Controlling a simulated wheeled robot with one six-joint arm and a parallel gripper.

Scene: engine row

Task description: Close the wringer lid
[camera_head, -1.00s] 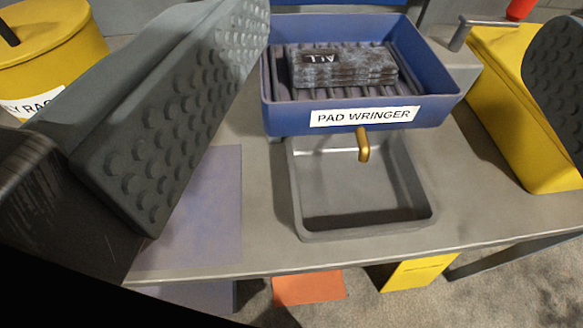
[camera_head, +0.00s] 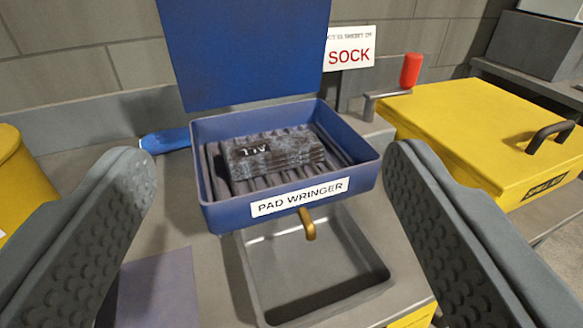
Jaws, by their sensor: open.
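The pad wringer (camera_head: 300,200) is a blue open box with a ribbed floor and a "PAD WRINGER" label on its front. Its blue lid (camera_head: 245,50) stands raised at the back, and its top edge is out of view. A dark grey folded pad (camera_head: 275,155) with white lettering lies on the ribs inside. My gripper (camera_head: 270,170) is open and empty, one finger on each side of the picture, with the wringer between and beyond them. I see no contact with the lid.
A grey tray (camera_head: 310,265) sits below the brass spout (camera_head: 307,224). A red-handled crank (camera_head: 410,70) stands to the right, beside a yellow box (camera_head: 480,130) with a black handle. A blue item (camera_head: 165,141) lies left of the wringer. A "SOCK" sign (camera_head: 349,50) is behind.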

